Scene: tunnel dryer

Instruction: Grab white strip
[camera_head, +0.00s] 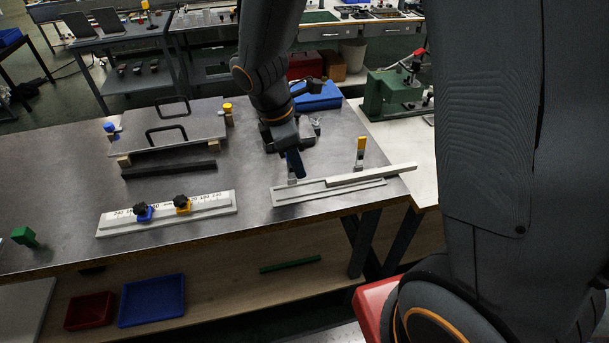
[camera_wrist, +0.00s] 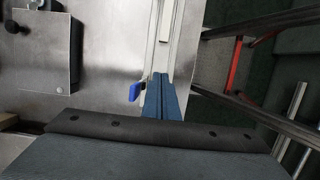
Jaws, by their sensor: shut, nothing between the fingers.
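A long white strip (camera_head: 372,175) lies at an angle on a pale grooved bar (camera_head: 315,194) at the right end of the metal table, its right end reaching past the table edge. My gripper (camera_head: 297,172) points down near the left end of this bar, left of the strip. Its blue fingers are together and hold nothing. In the wrist view the shut fingers (camera_wrist: 161,78) are in front of a pale lengthwise bar (camera_wrist: 167,40); I cannot tell strip from bar there. Whether the fingertips touch anything is unclear.
A yellow-topped post (camera_head: 361,148) stands just behind the strip. A white scale bar (camera_head: 167,214) with blue and yellow clamps lies to the left. A plate with handles (camera_head: 172,133) is behind it. A green machine (camera_head: 395,92) stands at the back right. Bare tabletop lies between the bars.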

